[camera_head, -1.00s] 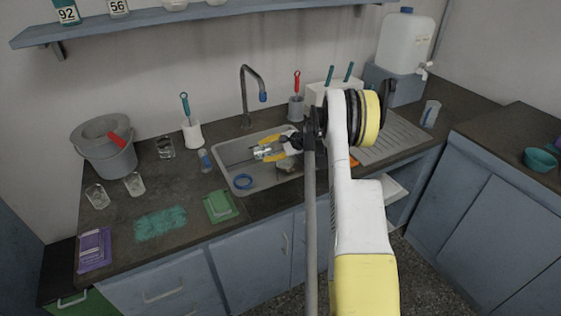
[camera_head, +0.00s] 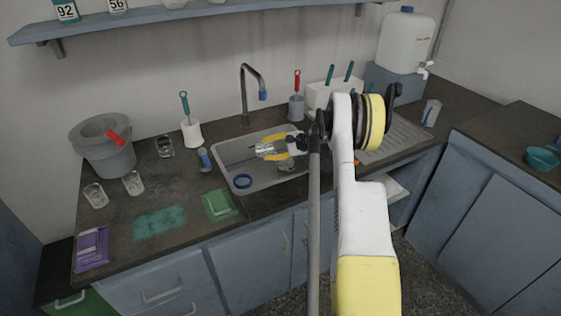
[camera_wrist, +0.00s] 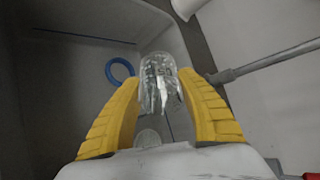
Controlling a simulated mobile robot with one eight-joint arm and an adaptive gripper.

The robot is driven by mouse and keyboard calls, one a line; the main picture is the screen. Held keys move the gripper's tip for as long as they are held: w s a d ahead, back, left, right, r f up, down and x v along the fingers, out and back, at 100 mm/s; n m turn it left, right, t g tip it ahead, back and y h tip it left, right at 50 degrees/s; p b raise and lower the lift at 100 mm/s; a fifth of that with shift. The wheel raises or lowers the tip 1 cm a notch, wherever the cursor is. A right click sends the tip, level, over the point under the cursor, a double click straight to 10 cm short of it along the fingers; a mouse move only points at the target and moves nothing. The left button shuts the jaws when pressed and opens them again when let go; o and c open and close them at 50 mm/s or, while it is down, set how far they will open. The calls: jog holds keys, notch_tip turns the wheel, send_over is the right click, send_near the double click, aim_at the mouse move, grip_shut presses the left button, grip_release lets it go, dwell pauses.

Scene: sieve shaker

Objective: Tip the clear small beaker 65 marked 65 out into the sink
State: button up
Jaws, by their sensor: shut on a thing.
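My gripper (camera_head: 281,149) is over the sink (camera_head: 230,191), its yellow fingers pointing left in the head view. It is shut on a clear small beaker (camera_head: 265,151), which also shows between the yellow fingers in the wrist view (camera_wrist: 160,88). Dark marks show on the glass, but I cannot read them surely. The beaker lies tilted well over in the head view. I cannot tell whether anything is inside it. In the wrist view the grey sink basin is behind and below the beaker.
A blue ring (camera_head: 242,181) lies in the sink. The tap (camera_head: 245,95) stands behind it. Glass beakers (camera_head: 95,196), a grey bucket (camera_head: 108,155) and a green sponge pack (camera_head: 219,205) are on the counter to the left. A drainboard (camera_head: 400,140) is at the right.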

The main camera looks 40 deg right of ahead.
jog(key=shift+s+d+r+t+b, duration=0.1)
jog(key=shift+s+d+t+b, duration=0.2)
jog(key=shift+b, duration=0.25)
jog(key=shift+r+m+t+y+b, duration=0.25)
jog(key=shift+t+y+b, duration=0.4)
jog(key=shift+b, duration=0.5)
